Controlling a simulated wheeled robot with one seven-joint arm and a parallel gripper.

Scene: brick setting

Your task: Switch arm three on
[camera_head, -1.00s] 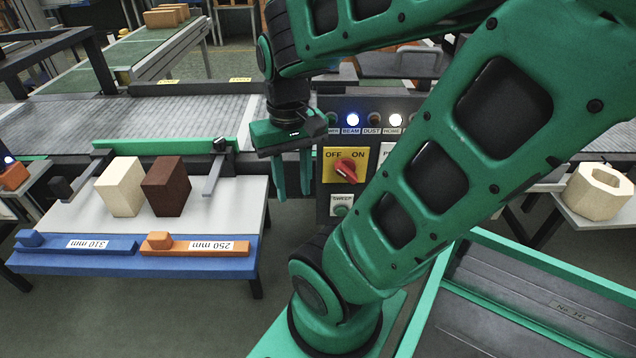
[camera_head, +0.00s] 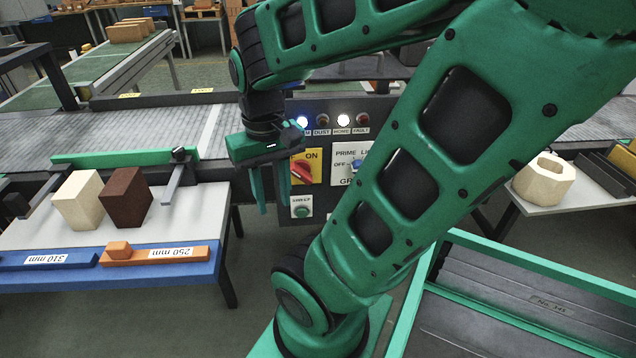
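A dark control panel (camera_head: 322,196) stands behind my arm. Its yellow plate (camera_head: 316,158) carries a red rotary knob (camera_head: 302,171) and the word ON; my gripper hides the plate's left part. Beside it, a white plate (camera_head: 345,152) reads "PRIME LI…" and "OFF", with a small knob at the edge of my arm, which hides the rest. I can read no "arm three" label. My gripper (camera_head: 272,203) points down in front of the panel's left side, fingers apart and empty. Whether it touches the panel cannot be told.
A green button (camera_head: 301,211) sits below the yellow plate, indicator lamps (camera_head: 343,120) above it. At left, a table (camera_head: 205,205) bears a cream block (camera_head: 77,201), a brown block (camera_head: 126,198) and length gauges. A cream ring-shaped block (camera_head: 543,181) lies at right. A green-edged tray (camera_head: 530,267) is front right.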

